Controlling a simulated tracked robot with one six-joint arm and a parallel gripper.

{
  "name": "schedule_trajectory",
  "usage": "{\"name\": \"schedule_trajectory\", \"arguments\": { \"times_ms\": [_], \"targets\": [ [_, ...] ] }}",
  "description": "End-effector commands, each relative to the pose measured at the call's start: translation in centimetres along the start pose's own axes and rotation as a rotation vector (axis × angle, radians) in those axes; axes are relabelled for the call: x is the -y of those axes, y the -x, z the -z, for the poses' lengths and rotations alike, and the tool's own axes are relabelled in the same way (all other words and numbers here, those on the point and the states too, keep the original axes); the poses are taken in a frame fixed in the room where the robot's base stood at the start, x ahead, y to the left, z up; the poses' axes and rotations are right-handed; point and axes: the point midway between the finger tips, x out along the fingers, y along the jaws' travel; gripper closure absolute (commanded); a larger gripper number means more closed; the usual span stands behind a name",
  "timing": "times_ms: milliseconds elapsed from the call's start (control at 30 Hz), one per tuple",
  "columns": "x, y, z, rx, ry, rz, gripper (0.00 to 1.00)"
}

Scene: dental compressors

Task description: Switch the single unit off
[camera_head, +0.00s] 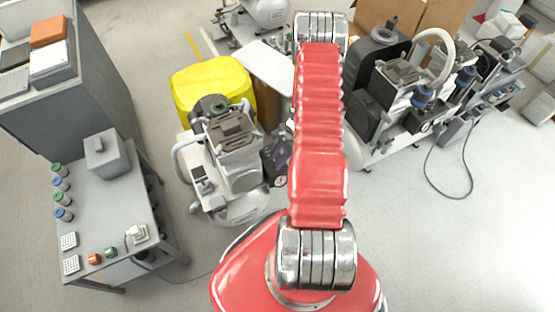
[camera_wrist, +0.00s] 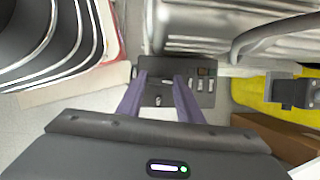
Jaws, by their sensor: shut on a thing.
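The single compressor unit (camera_head: 240,170), with a grey ribbed head and a white tank, stands left of my red arm in the head view. In the wrist view, its dark panel (camera_wrist: 205,98) carries several small light switches or labels. My gripper (camera_wrist: 160,78) has its two purple fingers over this panel, one on each side of its left part. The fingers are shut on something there. I cannot tell which small part is between them. In the head view, my gripper is mostly hidden behind the arm, near the unit's right side.
A yellow-covered box (camera_head: 205,85) stands behind the unit. A grey table (camera_head: 110,215) with bottles and a white socket block is at left. A larger compressor set (camera_head: 400,100) stands at right, with a cable on the floor. The right foreground floor is clear.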

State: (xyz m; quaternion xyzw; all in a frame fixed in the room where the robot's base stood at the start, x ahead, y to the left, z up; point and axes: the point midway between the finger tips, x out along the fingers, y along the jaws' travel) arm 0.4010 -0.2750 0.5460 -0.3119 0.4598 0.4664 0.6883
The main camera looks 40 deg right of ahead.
Motion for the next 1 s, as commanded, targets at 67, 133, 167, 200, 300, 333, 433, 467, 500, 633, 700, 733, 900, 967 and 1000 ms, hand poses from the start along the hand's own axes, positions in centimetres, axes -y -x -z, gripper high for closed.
{"name": "schedule_trajectory", "arguments": {
  "times_ms": [67, 133, 167, 200, 300, 333, 433, 467, 500, 633, 700, 733, 900, 967, 1000],
  "targets": [
    [0.05, -0.06, -0.11, 0.001, 0.044, -0.019, 0.9],
    [0.06, -0.04, -0.12, 0.002, 0.074, -0.032, 0.9],
    [0.03, -0.04, -0.11, 0.002, 0.084, -0.037, 0.9],
    [0.02, -0.04, -0.1, 0.002, 0.093, -0.041, 0.9],
    [0.0, -0.04, -0.1, 0.002, 0.102, -0.045, 0.9],
    [0.0, -0.04, -0.09, 0.002, 0.102, -0.045, 0.9],
    [-0.01, -0.04, -0.1, 0.002, 0.101, -0.045, 0.9],
    [-0.02, -0.04, -0.1, 0.002, 0.101, -0.045, 0.9],
    [-0.02, -0.04, -0.1, 0.002, 0.101, -0.045, 0.9],
    [-0.01, -0.03, -0.08, 0.002, 0.101, -0.044, 0.6],
    [0.0, -0.03, -0.07, 0.001, 0.101, -0.044, 0.55],
    [0.01, -0.03, -0.06, 0.001, 0.101, -0.044, 0.53],
    [0.03, -0.01, -0.04, 0.001, 0.1, -0.043, 0.48],
    [0.04, -0.01, -0.03, 0.0, 0.1, -0.043, 0.48],
    [0.04, -0.01, -0.03, 0.0, 0.1, -0.043, 0.48]
  ]
}}
